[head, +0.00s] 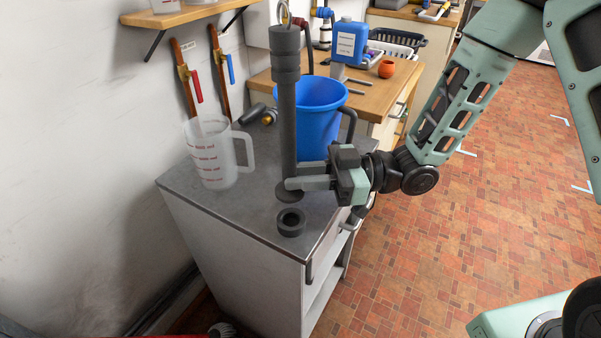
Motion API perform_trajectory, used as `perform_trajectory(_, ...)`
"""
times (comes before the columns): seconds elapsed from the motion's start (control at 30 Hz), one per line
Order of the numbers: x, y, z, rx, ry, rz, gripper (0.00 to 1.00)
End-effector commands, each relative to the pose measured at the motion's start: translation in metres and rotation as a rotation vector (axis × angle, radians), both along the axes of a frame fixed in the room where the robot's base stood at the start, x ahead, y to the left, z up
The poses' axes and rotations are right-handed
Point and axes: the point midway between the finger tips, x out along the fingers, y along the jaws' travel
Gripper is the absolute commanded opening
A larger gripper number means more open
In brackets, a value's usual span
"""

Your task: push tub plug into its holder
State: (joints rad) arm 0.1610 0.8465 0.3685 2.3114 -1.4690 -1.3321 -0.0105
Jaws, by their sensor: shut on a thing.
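The tub plug (288,115) is a tall, dark grey, pipe-like piece with a wider top and a metal ring above it. It stands upright over the grey counter. My gripper (297,183) is shut on its lower part, coming in from the right. A wider dark disc shows at its foot, just below the fingers; I cannot tell whether it touches the counter. The holder appears to be the short dark ring (291,222) with a round opening, on the counter near its front edge. The plug's foot is behind the ring and apart from it in the picture.
A clear measuring jug (208,160) stands left of the plug. A blue bucket (318,125) stands close behind and right of it. A dark cylindrical fitting (254,114) lies behind the jug. The wall (80,150) bounds the left. The counter's front left (235,205) is clear.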

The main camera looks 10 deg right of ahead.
Motion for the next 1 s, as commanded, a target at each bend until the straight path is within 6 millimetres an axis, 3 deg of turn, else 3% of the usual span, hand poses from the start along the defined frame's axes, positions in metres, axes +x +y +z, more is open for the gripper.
perform_trajectory(0.4,0.000,0.000,-0.040,0.001,0.000,0.000,0.00)
perform_trajectory(1.0,0.000,0.000,-0.044,0.001,0.000,0.000,0.00)
